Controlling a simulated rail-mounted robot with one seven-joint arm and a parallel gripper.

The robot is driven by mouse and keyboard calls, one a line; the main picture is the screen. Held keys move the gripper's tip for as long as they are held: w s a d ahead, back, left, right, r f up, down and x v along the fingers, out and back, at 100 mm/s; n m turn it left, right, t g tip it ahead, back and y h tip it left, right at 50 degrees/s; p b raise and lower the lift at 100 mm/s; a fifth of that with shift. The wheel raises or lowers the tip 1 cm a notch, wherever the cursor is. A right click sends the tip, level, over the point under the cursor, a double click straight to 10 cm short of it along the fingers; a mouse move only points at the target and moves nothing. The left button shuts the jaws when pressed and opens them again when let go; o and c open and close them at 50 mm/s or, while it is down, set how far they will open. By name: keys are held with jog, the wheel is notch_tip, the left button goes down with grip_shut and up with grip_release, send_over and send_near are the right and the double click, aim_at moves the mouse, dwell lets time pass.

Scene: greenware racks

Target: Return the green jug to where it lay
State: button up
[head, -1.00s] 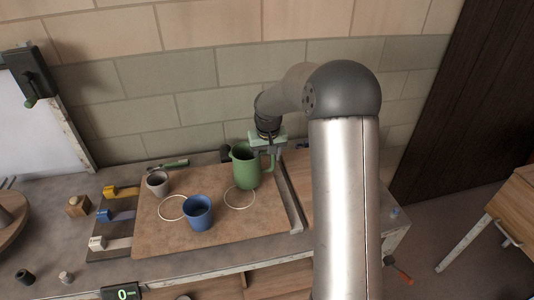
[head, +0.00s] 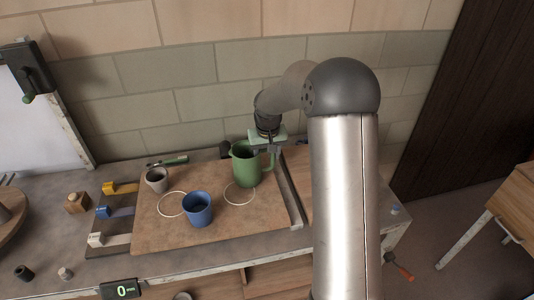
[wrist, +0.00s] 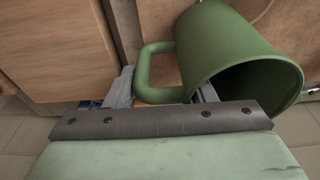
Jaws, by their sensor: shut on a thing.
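The green jug (head: 247,168) is upright over the brown board (head: 230,232) in the head view, at the back edge of the right pale ring (head: 239,194). I cannot tell whether its base touches the board. In the wrist view the jug (wrist: 228,45) shows its open mouth and its handle. My gripper (wrist: 163,92) is shut on the handle; its fingers lie on either side of it. In the head view my gripper (head: 267,147) is at the jug's right, near its rim.
A blue cup (head: 198,210) stands by the left pale ring (head: 171,204). A raised metal strip (head: 289,192) runs along the board's right side. The wall is close behind.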

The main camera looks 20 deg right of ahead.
jog(key=shift+f, duration=0.1)
jog(key=o, duration=1.5)
notch_tip(320, 180, up, 16)
jog(key=s+b, duration=0.2)
jog(key=s, duration=0.1)
jog(key=shift+n+g, duration=0.6)
jog(key=shift+g, duration=0.1)
jog(key=s+a+f, duration=0.2)
jog(key=s+f, duration=0.1)
jog(key=s, duration=0.7)
jog(key=s+a+f, duration=0.2)
jog(key=s+f, duration=0.1)
jog(key=s, duration=0.8)
jog(key=s+a+f, duration=0.3)
jog(key=s, duration=0.8)
jog(key=shift+s+f, duration=0.15)
jog(key=shift+f, duration=0.1)
